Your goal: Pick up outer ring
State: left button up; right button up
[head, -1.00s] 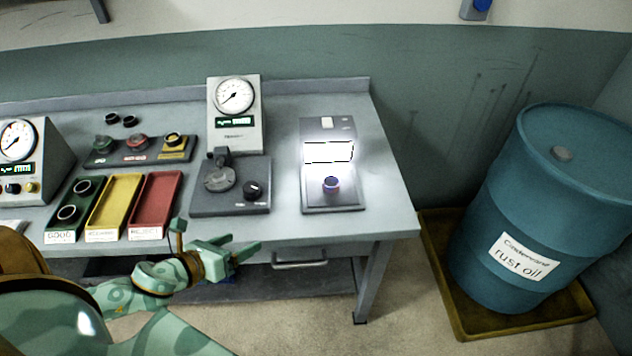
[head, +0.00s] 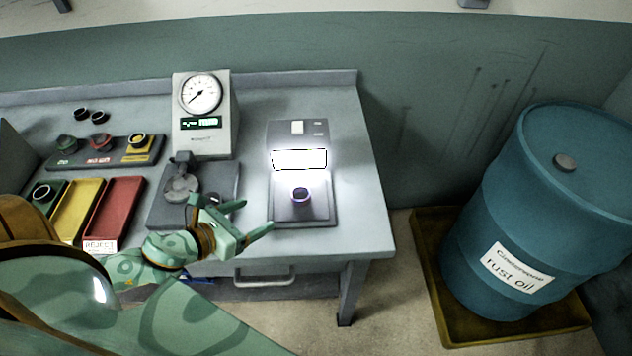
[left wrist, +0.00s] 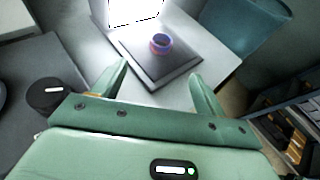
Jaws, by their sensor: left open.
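A small dark ring (head: 300,194) with a bluish-purple sheen sits on the lit plate of the lamp station (head: 302,215). It also shows in the left wrist view (left wrist: 160,43), ahead of the fingers. I cannot tell if it is one ring or two nested ones. My left gripper (head: 256,216) is open and empty, in front and to the left of the ring. In the left wrist view the spread fingers (left wrist: 160,72) frame the plate's near part, apart from the ring. My right gripper is not in view.
The gauge station (head: 212,140) and a knobbed device (head: 165,213) stand left of the lamp station. Left are a red tray (head: 115,208), a yellow tray (head: 75,208) and a rack (head: 110,157) with rings. A blue barrel (head: 470,240) stands right of the table.

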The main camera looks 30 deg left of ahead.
pick_arm(q)
jog(key=x, duration=0.3)
jog(key=shift+r, duration=0.15)
send_near(307, 190)
jog(key=x, duration=0.1)
jog(key=b+x, duration=0.1)
jog(key=shift+w+a+f, duration=0.25)
jog(key=shift+f, duration=0.05)
jog(key=shift+w, duration=0.15)
jog(key=shift+w+d+f, duration=0.15)
jog(key=shift+w, duration=0.15)
jog(key=x, duration=0.4)
jog(key=shift+w+d+f+b, duration=0.1)
jog(key=shift+w+d+b, duration=0.1)
jog(key=shift+b, duration=0.2)
jog(key=shift+s, duration=0.1)
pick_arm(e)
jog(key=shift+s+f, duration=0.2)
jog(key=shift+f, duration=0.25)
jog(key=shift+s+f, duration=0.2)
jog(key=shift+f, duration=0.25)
pick_arm(q)
jog(key=shift+c, duration=1.2)
jog(key=c, duration=1)
